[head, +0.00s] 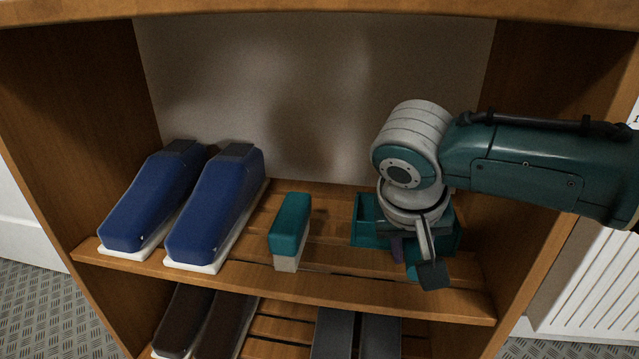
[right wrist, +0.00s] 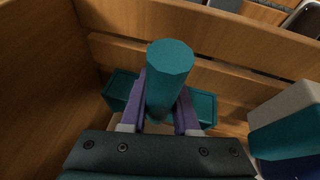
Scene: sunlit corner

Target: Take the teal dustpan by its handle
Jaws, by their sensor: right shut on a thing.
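The teal dustpan (head: 366,212) sits on the upper slatted shelf at the right, partly hidden behind my right gripper (head: 408,254). Its pan (right wrist: 203,106) shows on both sides of the fingers in the right wrist view. Its round handle (right wrist: 170,72) points up towards the camera there. The purple fingers of my right gripper (right wrist: 161,108) are on either side of the handle, shut on it. I cannot tell whether the pan rests on the shelf or is just above it. My left gripper is not in view.
A teal and beige brush-like block (head: 290,226) stands to the left of the dustpan. Two blue shoe-like items (head: 215,205) on white bases are further left. The wooden side wall (head: 545,130) is close on the right, and a shelf with dark items (head: 335,335) is below.

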